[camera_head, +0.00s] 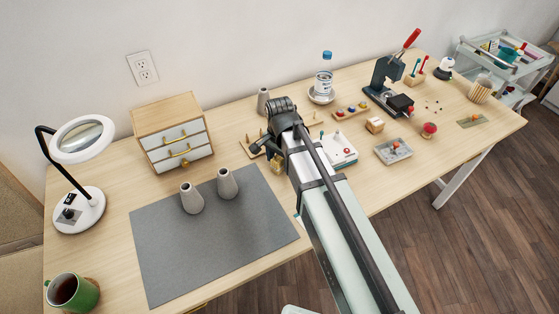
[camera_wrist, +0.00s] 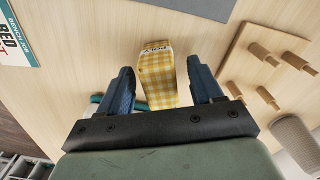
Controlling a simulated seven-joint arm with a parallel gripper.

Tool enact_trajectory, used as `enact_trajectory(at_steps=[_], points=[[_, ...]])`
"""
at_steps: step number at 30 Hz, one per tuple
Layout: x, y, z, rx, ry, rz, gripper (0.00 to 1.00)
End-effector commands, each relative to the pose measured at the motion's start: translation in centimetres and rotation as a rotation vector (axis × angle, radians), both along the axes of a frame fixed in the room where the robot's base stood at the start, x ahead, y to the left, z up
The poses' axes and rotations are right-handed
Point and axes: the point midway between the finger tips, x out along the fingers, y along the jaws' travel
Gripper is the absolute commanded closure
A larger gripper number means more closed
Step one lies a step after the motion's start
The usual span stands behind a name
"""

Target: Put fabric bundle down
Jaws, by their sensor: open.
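The fabric bundle (camera_wrist: 157,75), a yellow-and-white checked block, stands out between my fingers in the wrist view. It appears to rest on the light wood tabletop. My gripper (camera_wrist: 160,88) is open around it, with a blue finger on each side and a visible gap between each finger and the bundle. In the head view my arm covers most of this spot, and a small yellow patch (camera_head: 277,167) beside the arm is probably the bundle.
A wooden peg board (camera_wrist: 262,60) is close on the right in the wrist view, with a grey cone (camera_wrist: 295,140) beyond it. A white card with red lettering (camera_wrist: 14,45) is at the left. The grey mat (camera_head: 210,250) holds two cones. A drawer box (camera_head: 172,130) stands behind.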

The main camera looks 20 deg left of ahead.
Motion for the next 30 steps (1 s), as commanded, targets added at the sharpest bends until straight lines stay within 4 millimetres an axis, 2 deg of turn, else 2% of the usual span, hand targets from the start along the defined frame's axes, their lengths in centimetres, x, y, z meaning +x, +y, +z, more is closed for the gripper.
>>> enact_trajectory(at_steps=[18, 24, 30], points=[[0.1, 0.1, 8.7, 0.001, -0.002, 0.000, 0.35], [0.1, 0.0, 10.6, 0.001, -0.002, 0.000, 0.35], [0.0, 0.0, 11.5, 0.000, 0.000, 0.000, 0.35]])
